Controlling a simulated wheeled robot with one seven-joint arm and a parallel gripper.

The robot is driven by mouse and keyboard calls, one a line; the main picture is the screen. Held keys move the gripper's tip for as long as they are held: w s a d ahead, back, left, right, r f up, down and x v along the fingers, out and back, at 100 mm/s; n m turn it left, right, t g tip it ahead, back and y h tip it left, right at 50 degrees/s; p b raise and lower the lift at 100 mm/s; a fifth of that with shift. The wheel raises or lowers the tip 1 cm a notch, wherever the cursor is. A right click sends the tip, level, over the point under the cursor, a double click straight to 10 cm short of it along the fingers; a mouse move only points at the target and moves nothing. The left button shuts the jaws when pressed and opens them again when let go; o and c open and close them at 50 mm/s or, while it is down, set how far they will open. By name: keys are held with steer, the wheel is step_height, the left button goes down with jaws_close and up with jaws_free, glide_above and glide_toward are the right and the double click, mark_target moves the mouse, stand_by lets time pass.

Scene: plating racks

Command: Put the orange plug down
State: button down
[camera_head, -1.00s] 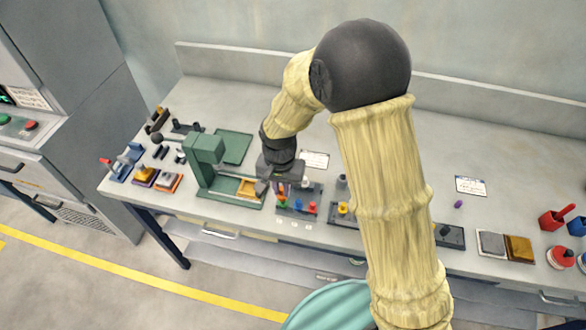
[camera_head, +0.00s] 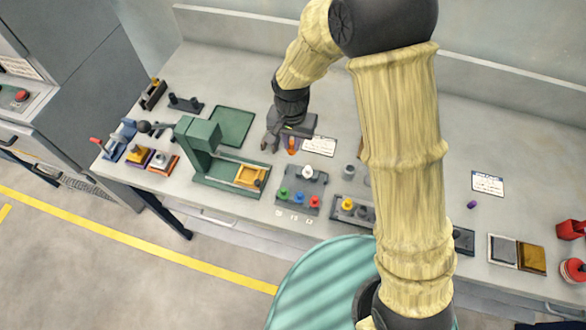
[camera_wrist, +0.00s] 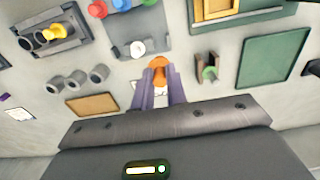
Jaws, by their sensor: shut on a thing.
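My gripper (camera_head: 291,139) is shut on the orange plug (camera_head: 292,147), over the bench behind the grey plug rack. In the wrist view the orange plug (camera_wrist: 160,72) sits between the two purple fingers of my gripper (camera_wrist: 161,84). I cannot tell whether its underside touches the bench. The grey rack (camera_head: 284,208) holds green, blue and red plugs along its front and a white-topped piece (camera_head: 307,172) near its back. The rack (camera_wrist: 151,20) also shows in the wrist view, with the white-topped piece (camera_wrist: 137,49) close to the orange plug.
A green press (camera_head: 201,150) stands left of the rack, with a green mat (camera_head: 232,126) behind it. A U-shaped bracket (camera_wrist: 207,68) is beside my gripper. A white label card (camera_head: 319,146) and grey cylinders (camera_head: 349,172) lie to the right. Bare bench lies behind.

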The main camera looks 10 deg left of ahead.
mark_target(292, 153)
step_height(292, 153, down, 5)
steer(key=shift+f+p, duration=0.2)
steer(key=shift+p, duration=0.6)
steer(key=shift+w+f, duration=0.1)
steer(key=shift+f, duration=0.15)
steer(key=shift+w+f, duration=0.1)
steer(key=f, duration=0.1)
steer(key=f+p, duration=0.1)
steer(key=f, duration=0.1)
steer(key=shift+s+f, duration=0.2)
steer(key=shift+f, duration=0.1)
steer(key=shift+w+f, duration=0.15)
steer(key=shift+f, duration=0.1)
steer(key=shift+f+b, duration=0.35)
steer(key=shift+f, duration=0.05)
